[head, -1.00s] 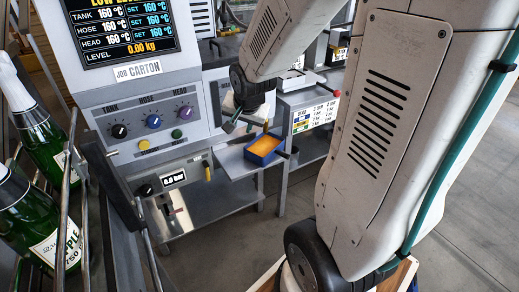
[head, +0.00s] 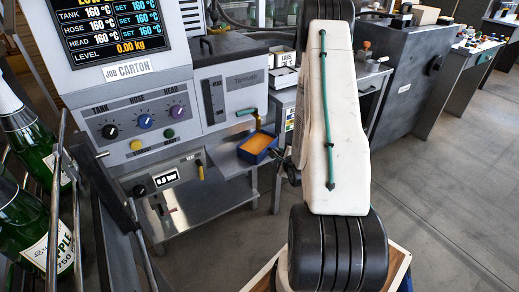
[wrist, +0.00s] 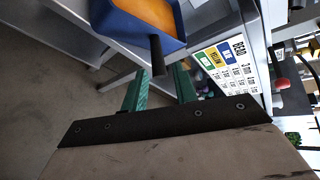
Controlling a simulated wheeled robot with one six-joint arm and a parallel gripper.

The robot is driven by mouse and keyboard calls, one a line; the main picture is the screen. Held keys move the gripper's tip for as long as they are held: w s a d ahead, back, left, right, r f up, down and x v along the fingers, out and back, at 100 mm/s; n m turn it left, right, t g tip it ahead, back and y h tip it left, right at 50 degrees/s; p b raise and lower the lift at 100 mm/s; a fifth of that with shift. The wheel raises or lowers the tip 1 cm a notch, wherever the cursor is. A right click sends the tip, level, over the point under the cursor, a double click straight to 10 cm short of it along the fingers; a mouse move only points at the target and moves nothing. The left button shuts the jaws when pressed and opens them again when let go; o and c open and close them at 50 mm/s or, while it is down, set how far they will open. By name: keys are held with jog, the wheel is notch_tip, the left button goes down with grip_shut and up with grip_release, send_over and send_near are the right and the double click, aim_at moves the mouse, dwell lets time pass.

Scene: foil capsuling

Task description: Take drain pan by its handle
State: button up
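The drain pan (head: 247,156) is a small blue tray holding orange material, on a grey shelf below the machine's tap. In the wrist view the pan (wrist: 122,28) is at the top, and its black handle (wrist: 157,52) points toward me. My gripper (wrist: 160,72) is open, with its two green fingers apart. The handle's end shows between the fingertips, with a gap on each side; I cannot tell the depth exactly. In the head view my gripper is right of the pan, mostly hidden by my arm.
The machine's control panel (head: 135,125) stands behind and left of the pan. Green bottles (head: 30,220) stand in a rack at the left. A grey cabinet with a bead label (wrist: 228,68) is close to the right of my fingers. Open floor (head: 455,190) lies at the right.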

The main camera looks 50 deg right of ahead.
aim_at(265, 149)
jog(key=x, duration=0.7)
jog(key=shift+w+f, duration=0.25)
jog(key=shift+f, duration=0.1)
grip_shut()
